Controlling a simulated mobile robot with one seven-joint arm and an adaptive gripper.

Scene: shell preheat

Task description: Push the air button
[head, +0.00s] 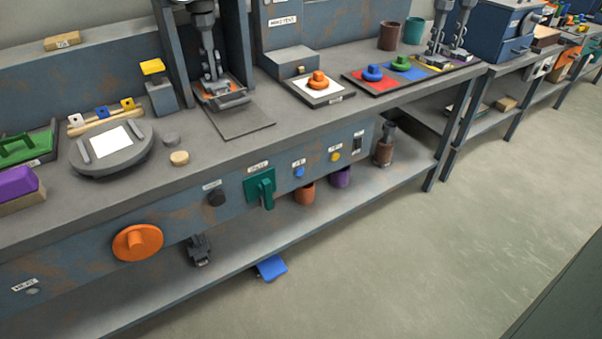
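A small round blue button (299,172) sits on the front panel of the bench under a white label. A small yellow button (335,157) sits to its right under another label. The lettering is too small to read surely, so I cannot tell which one is the air button. Both stand clear with nothing in front of them. I cannot make out my gripper in the head view.
On the same panel are a green lever (266,190), a black knob (216,198), a dark switch (358,143) and a large orange handwheel (137,242). A blue pedal (271,267) is below. The floor (430,260) in front is clear.

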